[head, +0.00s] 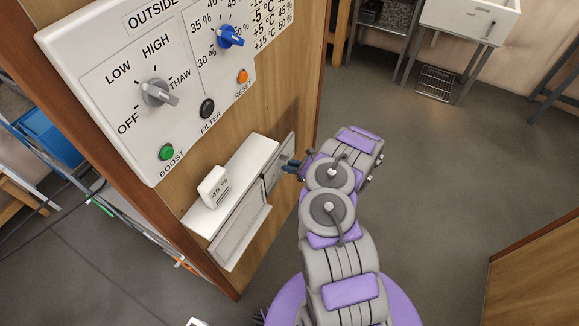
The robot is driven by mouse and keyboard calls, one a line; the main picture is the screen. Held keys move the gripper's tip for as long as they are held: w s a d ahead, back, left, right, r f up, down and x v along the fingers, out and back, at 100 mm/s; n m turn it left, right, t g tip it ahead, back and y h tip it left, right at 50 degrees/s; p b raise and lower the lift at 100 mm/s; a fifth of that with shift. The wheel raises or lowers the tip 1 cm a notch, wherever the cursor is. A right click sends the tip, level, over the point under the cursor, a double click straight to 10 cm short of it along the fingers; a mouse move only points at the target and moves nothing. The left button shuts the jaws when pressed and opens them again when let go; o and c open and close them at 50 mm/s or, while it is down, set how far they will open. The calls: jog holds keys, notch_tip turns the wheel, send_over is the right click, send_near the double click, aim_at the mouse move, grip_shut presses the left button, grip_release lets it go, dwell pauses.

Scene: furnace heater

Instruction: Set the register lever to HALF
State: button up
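A white register-like box (247,170) is mounted low on the wooden panel. Its front has a tilted flap (243,235) and a second plate (275,172) at its right end. I cannot make out a lever or a HALF mark; the lever may be small or hidden by my gripper. My gripper (289,164) is at the right end of the box, by the plate. Its dark fingertips are small and partly covered by my purple and grey arm, so I cannot tell whether they are open, shut or touching the plate.
A white control panel (120,95) above the box has a grey knob (157,93), a blue knob (230,37) and several buttons. A sink (470,20) is at the back right. The grey floor (440,170) to the right is clear.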

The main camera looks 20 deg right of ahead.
jog(key=o, duration=0.3)
jog(key=shift+r, duration=0.1)
jog(key=p+v, duration=0.4)
jog(key=v, duration=1.3)
jog(key=shift+s+d+p, duration=0.15)
jog(key=shift+d+p, duration=0.05)
jog(key=shift+p, duration=0.15)
